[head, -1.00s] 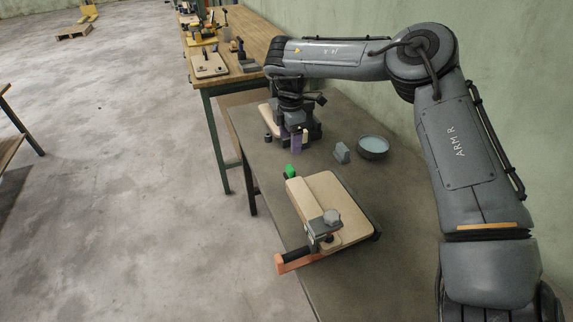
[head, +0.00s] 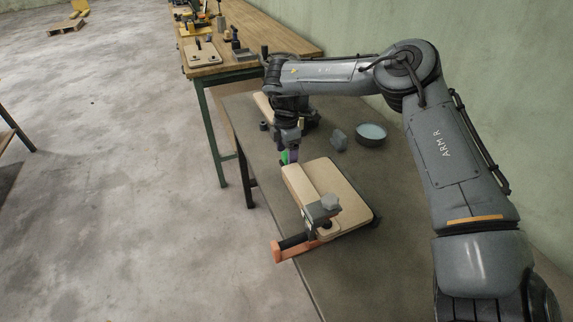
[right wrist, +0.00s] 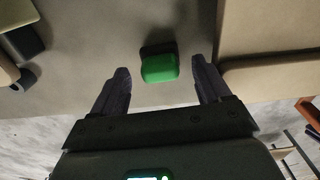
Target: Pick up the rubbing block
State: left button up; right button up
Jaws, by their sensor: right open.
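A green block with a dark side, seemingly the rubbing block, lies on the grey bench just beyond the clamped boards. In the head view only a bit of the green block (head: 284,157) shows beside my right gripper (head: 291,155). In the right wrist view the green block (right wrist: 159,68) is between the two fingers of my right gripper (right wrist: 160,70), with a gap on each side. The right gripper is open, pointing down and apart from the block. My left gripper is not in view.
Stacked pale boards (head: 344,194) with a clamp (head: 316,215) lie right in front of the gripper. A grey block (head: 338,139) and a bowl of bluish liquid (head: 371,133) stand to the right. The bench (head: 345,275) is bare at the front right.

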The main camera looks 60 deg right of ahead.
jog(key=shift+f, duration=0.75)
jog(key=c, duration=1.1)
jog(key=shift+r, duration=0.2)
jog(key=shift+r, duration=0.5)
notch_tip(320, 180, up, 3)
jog(key=shift+r+p, duration=0.2)
jog(key=shift+p, duration=0.7)
jog(key=s+r+p, duration=0.1)
jog(key=s, duration=0.2)
jog(key=s+r+p, duration=0.1)
jog(key=s+r, duration=0.1)
jog(key=s, duration=0.1)
jog(key=s+d+r+p, duration=0.1)
jog(key=s+r, duration=0.1)
jog(key=s, duration=0.1)
jog(key=shift+s+r, duration=0.25)
jog(key=shift+s, duration=0.15)
jog(key=shift+s+d+r, duration=0.1)
jog(key=shift+s+r, duration=0.3)
jog(key=shift+s, duration=0.45)
